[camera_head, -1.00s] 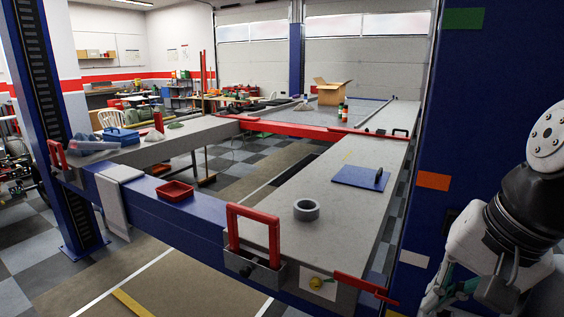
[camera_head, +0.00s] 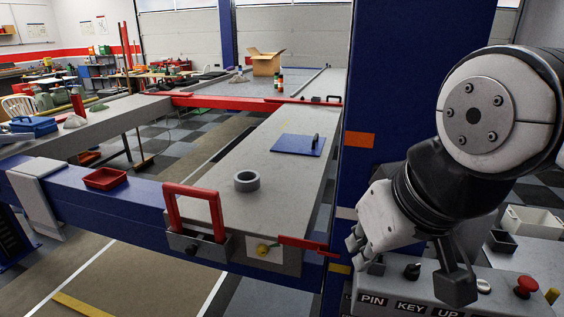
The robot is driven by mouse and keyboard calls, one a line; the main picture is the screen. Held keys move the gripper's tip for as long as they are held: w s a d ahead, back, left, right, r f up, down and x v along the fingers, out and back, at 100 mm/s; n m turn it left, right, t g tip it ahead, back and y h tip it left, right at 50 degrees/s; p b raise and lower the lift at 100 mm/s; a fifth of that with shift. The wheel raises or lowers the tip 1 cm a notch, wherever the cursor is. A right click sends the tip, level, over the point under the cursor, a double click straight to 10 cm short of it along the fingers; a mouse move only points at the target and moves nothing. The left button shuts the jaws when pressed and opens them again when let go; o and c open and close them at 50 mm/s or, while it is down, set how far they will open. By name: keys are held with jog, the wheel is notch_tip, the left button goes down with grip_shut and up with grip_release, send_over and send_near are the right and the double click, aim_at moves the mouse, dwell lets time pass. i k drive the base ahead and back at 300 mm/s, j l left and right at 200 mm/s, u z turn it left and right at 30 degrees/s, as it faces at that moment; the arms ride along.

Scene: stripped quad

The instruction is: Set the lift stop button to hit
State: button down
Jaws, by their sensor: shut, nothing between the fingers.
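A red mushroom-shaped button (camera_head: 526,286), which looks like the lift stop button, stands on the grey control panel (camera_head: 460,307) at the lower right of the head view. My gripper (camera_head: 455,286) hangs above the panel, to the left of the red button and apart from it in the picture. Its fingers are shut with nothing held. I cannot tell its exact height above the panel. The arm's wrist hides part of the area behind it.
The panel also bears a dark knob (camera_head: 412,271), a silver key switch (camera_head: 483,286) and a yellow button (camera_head: 552,295). A blue post (camera_head: 370,100) stands behind my arm. The grey lift platform (camera_head: 255,155), with a tape roll (camera_head: 247,181), is to the left.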

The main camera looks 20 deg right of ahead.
aim_at(527, 284)
jog(key=z, duration=1.55)
jog(key=k+j+z, duration=0.1)
